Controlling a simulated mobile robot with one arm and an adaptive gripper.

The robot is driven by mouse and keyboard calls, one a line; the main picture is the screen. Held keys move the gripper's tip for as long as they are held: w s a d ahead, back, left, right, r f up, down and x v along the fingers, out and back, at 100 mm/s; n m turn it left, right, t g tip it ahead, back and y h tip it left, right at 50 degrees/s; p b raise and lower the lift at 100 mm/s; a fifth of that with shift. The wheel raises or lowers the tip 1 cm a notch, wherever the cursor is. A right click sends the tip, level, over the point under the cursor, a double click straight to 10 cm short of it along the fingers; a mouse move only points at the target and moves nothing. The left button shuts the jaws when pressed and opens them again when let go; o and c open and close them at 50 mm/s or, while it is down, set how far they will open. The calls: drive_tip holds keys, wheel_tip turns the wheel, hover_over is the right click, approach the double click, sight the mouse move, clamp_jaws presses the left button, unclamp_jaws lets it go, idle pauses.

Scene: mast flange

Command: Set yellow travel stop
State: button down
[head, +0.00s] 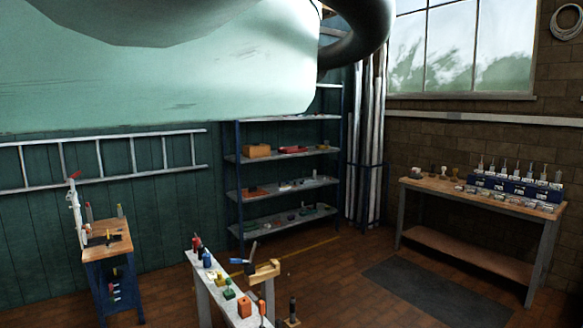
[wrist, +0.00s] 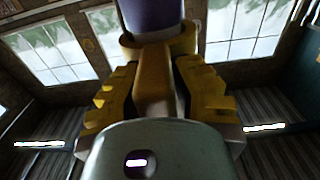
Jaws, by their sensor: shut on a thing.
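In the wrist view my gripper (wrist: 157,97) has stepped yellow-brown fingers on both sides of an ochre-yellow piece (wrist: 153,75). The fingers are shut on this piece. It is a narrow upright bar with a wider collar at its top, and it looks like the yellow travel stop. A purple cylinder (wrist: 150,14) rises from the collar; I cannot tell if the two are joined. A rounded grey-green part with a slot hides the lower end of the piece. I cannot make out my gripper or the held piece in the head view.
A large pale green surface blocks the head view's upper left; I cannot tell what it belongs to. A narrow bench (head: 222,293) with tools stands in front. A small cart (head: 117,243) is left, shelves (head: 285,173) behind, a workbench (head: 425,190) right. A dark mat (head: 435,290) lies clear.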

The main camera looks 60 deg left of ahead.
drive_tip(key=shift+w+f, duration=0.1)
drive_tip(key=shift+f, duration=0.25)
drive_tip(key=c, duration=0.8)
unclamp_jaws()
drive_tip(key=shift+r, duration=0.1)
drive_tip(key=shift+r, duration=0.1)
drive_tip(key=shift+r, duration=5)
